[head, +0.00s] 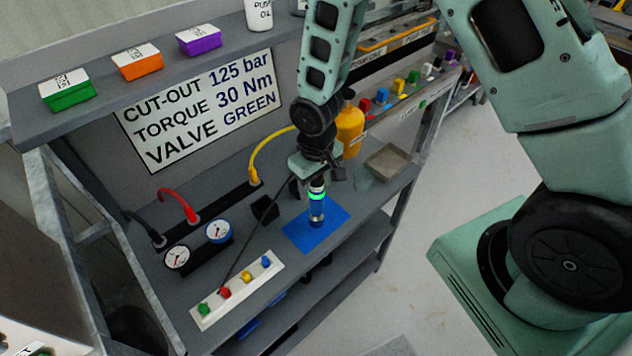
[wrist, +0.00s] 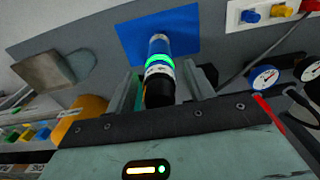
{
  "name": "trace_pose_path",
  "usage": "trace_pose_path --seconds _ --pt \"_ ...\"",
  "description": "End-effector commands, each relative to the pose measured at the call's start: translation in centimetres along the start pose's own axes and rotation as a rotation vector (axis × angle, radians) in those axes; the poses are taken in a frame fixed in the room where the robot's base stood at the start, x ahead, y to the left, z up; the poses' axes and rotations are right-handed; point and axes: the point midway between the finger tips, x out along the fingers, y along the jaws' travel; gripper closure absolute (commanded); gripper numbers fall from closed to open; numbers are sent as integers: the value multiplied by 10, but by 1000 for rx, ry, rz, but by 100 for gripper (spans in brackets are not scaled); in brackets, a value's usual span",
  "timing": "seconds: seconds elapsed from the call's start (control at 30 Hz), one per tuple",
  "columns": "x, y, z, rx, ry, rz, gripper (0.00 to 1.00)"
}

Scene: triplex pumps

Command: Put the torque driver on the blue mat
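The torque driver (head: 317,208) is a blue and dark cylinder with a glowing green ring. It is upright over the middle of the blue mat (head: 300,236), its lower end at or just above the mat; I cannot tell if it touches. My gripper (head: 317,183) points down at its top. In the wrist view the driver (wrist: 159,62) has its black handle between the two fingers of my gripper (wrist: 160,88), and the mat (wrist: 128,32) lies behind its far end. The fingers are close beside the handle; whether they press on it is unclear.
Behind the mat stand a yellow bottle (head: 350,130) and a grey tray (head: 388,162). A white panel with coloured knobs (head: 238,288) and two gauges (head: 218,231) are to the left. A small black holder (head: 264,209) is beside the mat. The shelf's front edge is close on the right.

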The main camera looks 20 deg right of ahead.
Motion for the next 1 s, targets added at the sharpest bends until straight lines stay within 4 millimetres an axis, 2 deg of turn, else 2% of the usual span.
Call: trace_pose_path --seconds 0.17,0.33,0.8,1.0 --pt "-3 0 0 0 0 0 47" --pt "-15 0 -1 0 4 -1 47" --pt "-98 0 -1 1 5 0 47" --pt "-119 0 0 1 2 0 47"
